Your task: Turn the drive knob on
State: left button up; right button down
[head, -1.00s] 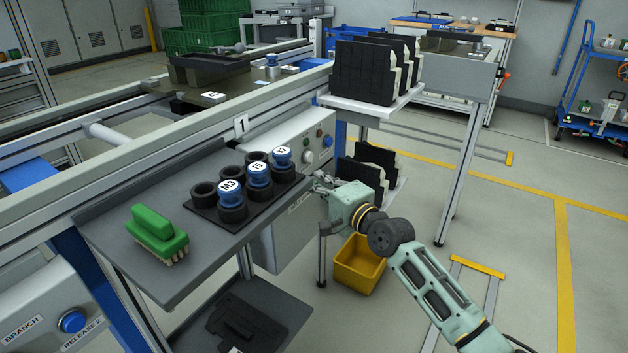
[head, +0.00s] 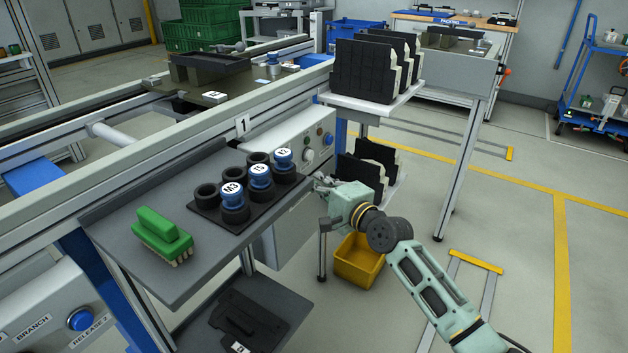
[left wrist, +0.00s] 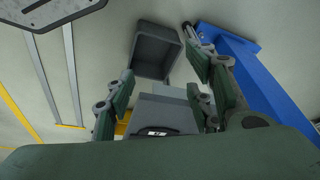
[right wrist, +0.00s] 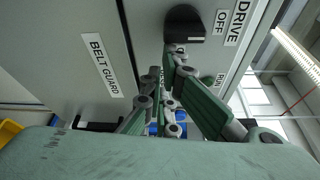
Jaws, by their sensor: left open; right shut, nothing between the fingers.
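The drive knob (right wrist: 183,20) is black and sits on a grey panel at the top of the right wrist view. Beside it are a DRIVE OFF label (right wrist: 233,22) and, lower down, a partly covered RUN label (right wrist: 220,79). My right gripper (right wrist: 167,62) is shut and empty, with its fingertips just below the knob; I cannot tell whether they touch it. In the head view my right gripper (head: 321,184) is at the grey cabinet's right side, and the knob cannot be made out there. My left gripper (left wrist: 160,72) is open and empty, seen only in the left wrist view.
A grey shelf (head: 180,275) holds a green brush (head: 160,235) and a black holder (head: 268,200) with blue-topped pieces. A yellow bin (head: 358,262) stands below my right arm. Open floor lies to the right.

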pick_arm(q)
jog(key=shift+r+p, duration=0.45)
jog(key=shift+r, duration=0.15)
pick_arm(e)
jog(key=shift+f, duration=0.1)
pick_arm(q)
jog(key=shift+s+p+x, duration=0.15)
jog(key=shift+p+x, duration=0.25)
jog(key=shift+x, duration=0.95)
jog(key=shift+s+p+x, duration=0.2)
jog(key=shift+p+x, duration=0.2)
jog(key=shift+x, duration=0.95)
pick_arm(e)
jog(key=shift+s+a+f+m+g, duration=0.2)
jog(key=shift+m+g, duration=0.1)
jog(key=shift+m, duration=0.4)
